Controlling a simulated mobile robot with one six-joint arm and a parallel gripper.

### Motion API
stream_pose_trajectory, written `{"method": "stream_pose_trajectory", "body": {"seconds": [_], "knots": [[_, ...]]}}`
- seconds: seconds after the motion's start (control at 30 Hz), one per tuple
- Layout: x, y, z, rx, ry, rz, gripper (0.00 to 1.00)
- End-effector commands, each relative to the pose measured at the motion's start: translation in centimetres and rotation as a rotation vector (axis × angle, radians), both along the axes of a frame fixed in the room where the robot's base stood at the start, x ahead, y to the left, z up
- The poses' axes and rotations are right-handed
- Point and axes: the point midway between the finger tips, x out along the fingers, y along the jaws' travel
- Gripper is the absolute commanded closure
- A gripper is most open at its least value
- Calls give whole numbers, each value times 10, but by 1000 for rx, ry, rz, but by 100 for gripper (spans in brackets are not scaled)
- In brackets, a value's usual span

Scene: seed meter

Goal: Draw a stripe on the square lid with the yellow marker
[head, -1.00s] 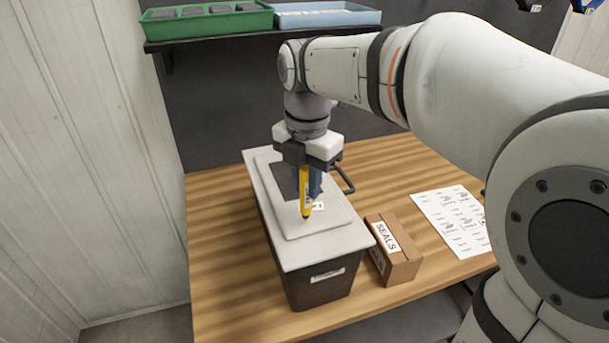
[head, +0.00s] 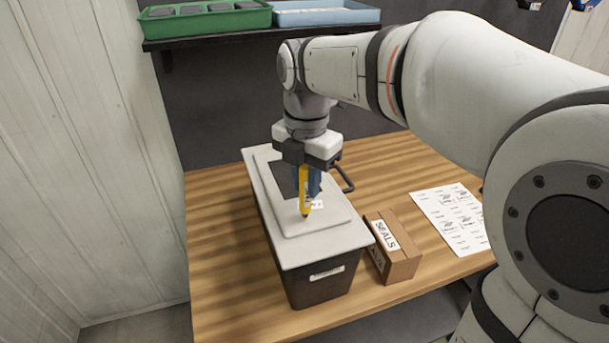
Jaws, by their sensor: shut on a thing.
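The yellow marker (head: 305,192) is upright in my gripper (head: 306,170), which is shut on it. Its dark tip points down at the pale lid (head: 325,248) of a dark box (head: 318,288). The tip is at or just above the raised middle panel; I cannot tell whether it touches. A dark rectangle lies on the panel behind the marker, partly hidden by my gripper. A small white label shows beside the marker. I see no yellow stripe on the visible part of the lid.
A cardboard box marked SEALS (head: 393,247) stands close to the right of the dark box. A printed sheet (head: 452,218) lies farther right. A shelf behind holds a green tray (head: 205,20) and a blue tray (head: 327,15). The wooden table (head: 222,260) is bare at left.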

Motion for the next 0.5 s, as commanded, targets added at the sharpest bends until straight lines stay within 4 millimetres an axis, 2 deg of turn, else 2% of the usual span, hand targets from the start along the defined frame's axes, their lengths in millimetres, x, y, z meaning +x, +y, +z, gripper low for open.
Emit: {"method": "stream_pose_trajectory", "body": {"seconds": [0.5], "knots": [[0, 0, -5, 0, 0, 1, 100]]}}
